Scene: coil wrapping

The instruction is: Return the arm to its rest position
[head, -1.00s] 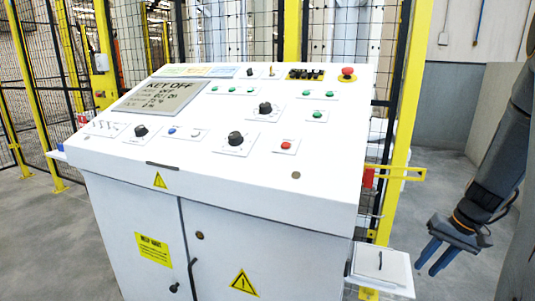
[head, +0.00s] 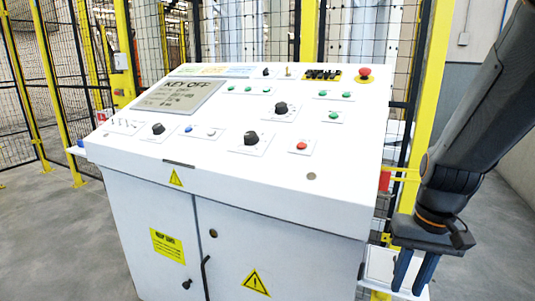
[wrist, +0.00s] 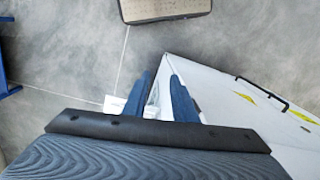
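My gripper (head: 411,284) hangs from my dark arm at the lower right of the head view, fingers pointing down. It is beside the right side of the white control console (head: 330,206), in front of a small white side shelf (head: 376,268). In the wrist view its two blue fingers (wrist: 160,85) are apart, with nothing seen held between them. The console's white side and black handle (wrist: 262,93) show to the right of the fingers.
The console carries knobs, buttons, a red emergency stop (head: 364,72) and a screen (head: 180,97). A yellow post (head: 428,100) and mesh fence stand behind. Grey floor (wrist: 60,50) is open in the wrist view, with a tan-topped dark object (wrist: 165,8) at its top edge.

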